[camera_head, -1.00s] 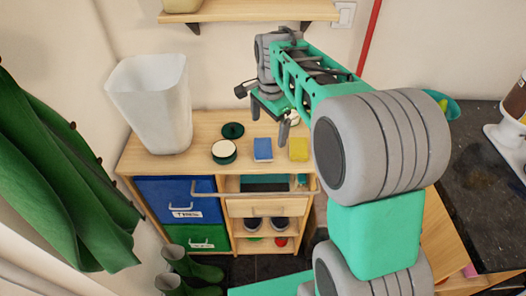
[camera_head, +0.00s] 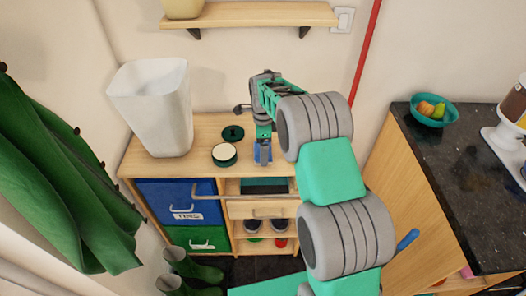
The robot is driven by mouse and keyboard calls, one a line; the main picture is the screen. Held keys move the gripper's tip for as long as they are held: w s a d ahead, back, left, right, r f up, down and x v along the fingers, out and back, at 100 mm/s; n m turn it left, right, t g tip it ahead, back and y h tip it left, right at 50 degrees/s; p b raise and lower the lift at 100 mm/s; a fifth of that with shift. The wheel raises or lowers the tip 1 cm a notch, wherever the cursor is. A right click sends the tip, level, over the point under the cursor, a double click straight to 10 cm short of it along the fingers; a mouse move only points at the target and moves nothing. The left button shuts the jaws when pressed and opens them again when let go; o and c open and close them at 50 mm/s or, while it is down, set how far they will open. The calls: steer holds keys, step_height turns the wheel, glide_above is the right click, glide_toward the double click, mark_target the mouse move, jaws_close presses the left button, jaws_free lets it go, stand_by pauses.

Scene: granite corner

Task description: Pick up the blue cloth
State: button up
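The blue cloth (camera_head: 270,156) is a small folded blue piece on top of the wooden cabinet. Only its edges show, because my gripper covers most of it. My gripper (camera_head: 263,159) points down directly over the cloth. Its fingers line up one behind the other from this view, so the gap between them is hidden. I cannot tell whether they touch the cloth.
A white bin (camera_head: 152,108), a cream-topped round tin (camera_head: 224,154) and a dark green lid (camera_head: 233,133) stand left of the cloth. A wooden shelf (camera_head: 250,15) hangs above. A teal fruit bowl (camera_head: 433,110) is on the dark counter (camera_head: 463,170) at right.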

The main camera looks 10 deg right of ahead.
steer(key=shift+c, duration=0.4)
steer(key=c, duration=1.2)
steer(key=shift+r, duration=0.5)
steer(key=shift+c, duration=0.2)
steer(key=s+r+b, duration=0.1)
steer(key=r, duration=0.1)
steer(key=s+r, duration=0.2)
steer(key=r, duration=0.1)
steer(key=s+r+b, duration=0.1)
steer(key=r, duration=0.1)
steer(key=shift+s+r+b, duration=0.2)
steer(key=shift+s+b, duration=0.1)
steer(key=shift+b, duration=0.05)
steer(key=s+r+b, duration=0.2)
steer(key=s+r, duration=0.2)
steer(key=s, duration=0.5)
steer(key=shift+s+r, duration=0.25)
steer(key=shift+r, duration=0.05)
steer(key=o, duration=1)
steer(key=c, duration=0.7)
